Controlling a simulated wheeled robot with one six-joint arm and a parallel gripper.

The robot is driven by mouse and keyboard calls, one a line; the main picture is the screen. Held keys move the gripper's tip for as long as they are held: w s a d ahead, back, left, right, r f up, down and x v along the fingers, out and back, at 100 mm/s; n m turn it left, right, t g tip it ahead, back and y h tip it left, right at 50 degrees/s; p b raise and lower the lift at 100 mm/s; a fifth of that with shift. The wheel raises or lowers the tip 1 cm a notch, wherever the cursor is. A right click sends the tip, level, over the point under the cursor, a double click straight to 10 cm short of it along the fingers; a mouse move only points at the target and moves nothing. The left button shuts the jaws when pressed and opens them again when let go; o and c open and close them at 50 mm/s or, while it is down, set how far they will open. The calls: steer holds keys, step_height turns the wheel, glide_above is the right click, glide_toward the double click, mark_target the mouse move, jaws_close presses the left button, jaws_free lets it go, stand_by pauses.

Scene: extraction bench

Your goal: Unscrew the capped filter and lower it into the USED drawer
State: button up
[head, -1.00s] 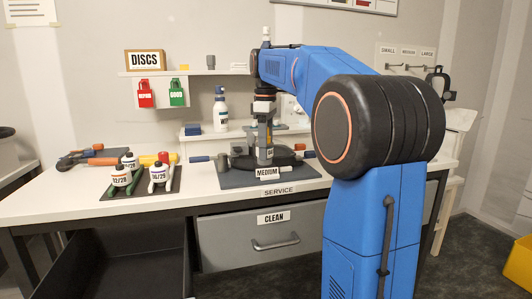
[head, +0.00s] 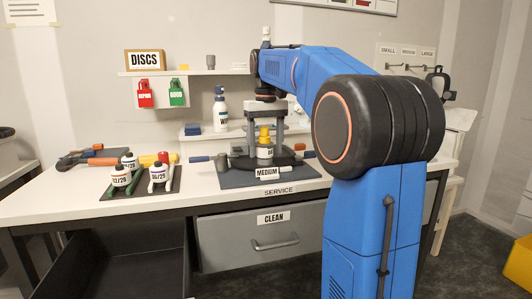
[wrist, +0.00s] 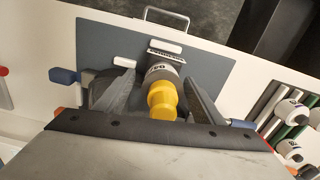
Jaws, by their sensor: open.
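The capped filter is a white labelled body (head: 265,152) with a yellow cap (head: 264,134), upright on the dark round stand behind the MEDIUM label. My gripper (head: 265,145) points down over it, open, with one finger on each side. In the wrist view, the yellow cap (wrist: 162,101) and the white body (wrist: 163,73) lie between my spread fingers (wrist: 160,80), with gaps visible beside the cap. A dark open drawer (head: 115,268) is at the lower left; no USED label shows. The drawer marked CLEAN (head: 230,245) is shut.
A dark tray (head: 150,187) with labelled white bottles stands left of the service mat (head: 235,181). A wash bottle (head: 220,112) stands behind. The bench front between tray and mat is clear.

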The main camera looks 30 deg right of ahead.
steer(key=m, duration=0.3)
steer(key=shift+m, duration=0.4)
steer(key=m, duration=0.7)
steer(key=shift+m, duration=0.4)
steer(key=m, duration=0.4)
steer(key=shift+m, duration=0.3)
